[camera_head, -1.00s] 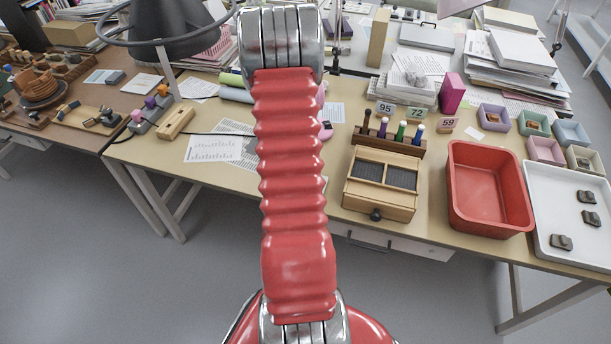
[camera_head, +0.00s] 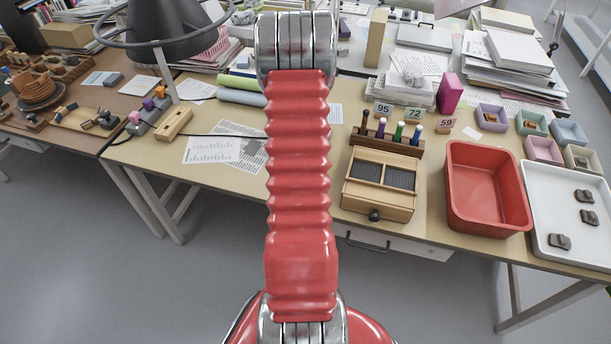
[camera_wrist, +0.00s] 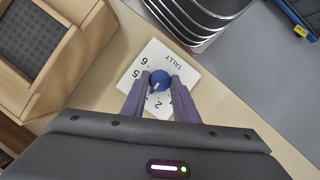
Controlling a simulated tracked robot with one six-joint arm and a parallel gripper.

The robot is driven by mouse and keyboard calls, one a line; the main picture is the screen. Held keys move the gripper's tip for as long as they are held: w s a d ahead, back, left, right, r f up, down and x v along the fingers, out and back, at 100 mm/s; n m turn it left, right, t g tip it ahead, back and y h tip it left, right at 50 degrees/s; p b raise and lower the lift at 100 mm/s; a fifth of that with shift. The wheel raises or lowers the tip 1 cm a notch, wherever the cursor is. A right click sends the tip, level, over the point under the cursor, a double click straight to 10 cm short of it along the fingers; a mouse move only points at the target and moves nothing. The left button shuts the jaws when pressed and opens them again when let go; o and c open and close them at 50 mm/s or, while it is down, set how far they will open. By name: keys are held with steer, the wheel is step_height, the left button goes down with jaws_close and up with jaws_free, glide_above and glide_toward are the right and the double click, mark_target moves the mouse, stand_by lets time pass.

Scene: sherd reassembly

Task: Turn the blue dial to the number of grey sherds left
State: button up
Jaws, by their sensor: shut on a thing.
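The blue dial (camera_wrist: 160,80) sits on a white card marked TALLY (camera_wrist: 138,77) in the wrist view. The digits 6, 5 and 2 can be read on the card; other marks are hidden by my gripper. My gripper (camera_wrist: 160,84) is shut on the dial, one dark finger on each side. A pale mark shows on the dial, but I cannot tell exactly which number it points at. In the head view, my arm hides the gripper and dial. Three grey-brown sherds (camera_head: 559,241) (camera_head: 590,217) (camera_head: 584,196) lie apart on the white tray (camera_head: 545,205).
A wooden box with dark mesh panels (camera_head: 379,186) stands right of my arm; it also shows in the wrist view (camera_wrist: 62,62). A red bin (camera_head: 487,188) stands between box and tray. Small pastel boxes (camera_head: 543,149) and a rack of coloured pegs (camera_head: 390,139) are behind.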

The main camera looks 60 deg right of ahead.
steer(key=shift+w, duration=0.1)
steer(key=o, duration=1.1)
steer(key=shift+c, duration=0.2)
steer(key=shift+r, duration=0.1)
steer(key=v, duration=1.3)
steer(key=shift+r, duration=0.25)
